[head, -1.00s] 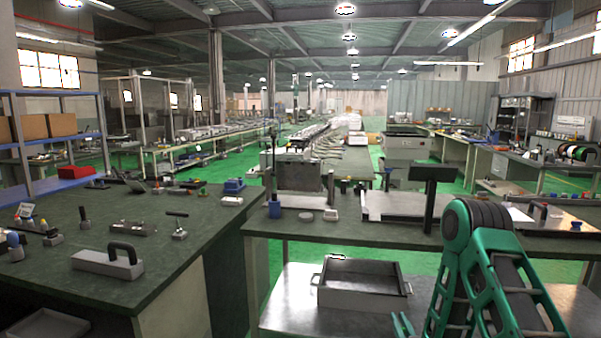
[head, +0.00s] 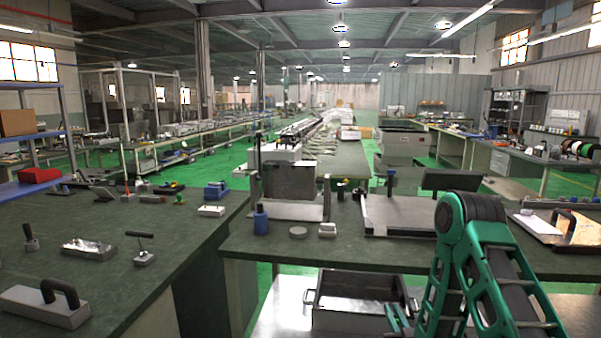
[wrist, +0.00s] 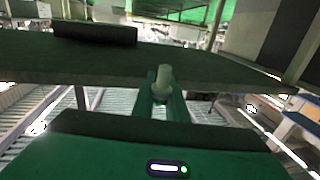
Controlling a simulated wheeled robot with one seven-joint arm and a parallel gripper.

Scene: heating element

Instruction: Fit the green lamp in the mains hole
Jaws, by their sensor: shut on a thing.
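In the wrist view my gripper (wrist: 162,103) is shut on a small pale grey-green cylinder (wrist: 163,78) that stands up between the fingers. I cannot tell for sure that it is the green lamp. It shows in front of a dark bench edge, apparently apart from it. In the head view my teal arm is at the right, and part of my gripper shows low beside the metal tray. I cannot make out the mains hole. A dark tilted panel (head: 450,180) stands on the bench behind my arm.
A handled block (head: 30,305) and small parts stand on the left bench (head: 150,290).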

